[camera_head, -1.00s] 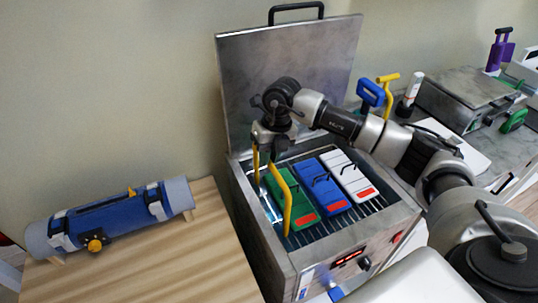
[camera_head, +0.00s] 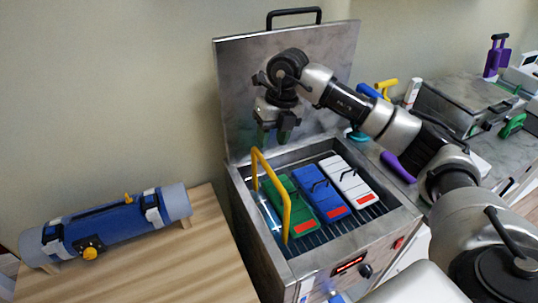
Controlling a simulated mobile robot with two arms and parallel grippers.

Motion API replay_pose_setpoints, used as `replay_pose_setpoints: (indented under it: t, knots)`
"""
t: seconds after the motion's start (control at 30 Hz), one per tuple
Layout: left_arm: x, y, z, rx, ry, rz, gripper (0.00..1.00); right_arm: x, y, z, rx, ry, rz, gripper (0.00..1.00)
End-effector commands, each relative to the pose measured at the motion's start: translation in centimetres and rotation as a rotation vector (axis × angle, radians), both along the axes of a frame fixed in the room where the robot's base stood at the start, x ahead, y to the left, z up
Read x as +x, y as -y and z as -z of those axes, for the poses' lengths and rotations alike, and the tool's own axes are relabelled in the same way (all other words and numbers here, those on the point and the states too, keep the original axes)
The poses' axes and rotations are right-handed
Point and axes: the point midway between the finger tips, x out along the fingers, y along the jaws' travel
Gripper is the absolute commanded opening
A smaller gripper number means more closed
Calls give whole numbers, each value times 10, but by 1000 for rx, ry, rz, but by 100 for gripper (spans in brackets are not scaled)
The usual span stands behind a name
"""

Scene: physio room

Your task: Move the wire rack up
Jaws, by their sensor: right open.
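The wire rack (camera_head: 317,238) sits inside an open metal tank (camera_head: 231,190), with thin bars showing around the packs it carries. Its yellow arched handle (camera_head: 285,214) stands up at the left end. A green pack (camera_head: 285,194), a blue pack (camera_head: 311,188) and a white pack (camera_head: 343,176) lie side by side in the rack. My right gripper (camera_head: 273,137) is open and empty, pointing down above the far left part of the tank, apart from the yellow handle. My left gripper is not in view.
The tank's raised lid (camera_head: 240,90) stands behind my right gripper. A wooden table (camera_head: 165,255) at the left holds a blue roll (camera_head: 110,227). A grey counter at the right holds a metal box (camera_head: 450,100) and several coloured tools, partly behind my right arm.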

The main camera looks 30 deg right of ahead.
Motion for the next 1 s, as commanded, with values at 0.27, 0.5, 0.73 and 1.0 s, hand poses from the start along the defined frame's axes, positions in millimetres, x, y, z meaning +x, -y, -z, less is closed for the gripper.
replay_pose_setpoints:
  t: [0.27, 0.5, 0.73, 1.0]
  knots:
    - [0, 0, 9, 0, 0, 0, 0, 0, 8, -37, 1, 1, 1, 42]
    - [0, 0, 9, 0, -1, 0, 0, -1, 9, -43, 1, 1, 1, 42]
    - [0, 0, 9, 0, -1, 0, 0, -1, 9, -42, 1, 1, 1, 42]
    - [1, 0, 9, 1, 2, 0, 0, -1, 9, -42, 0, 1, 1, 42]
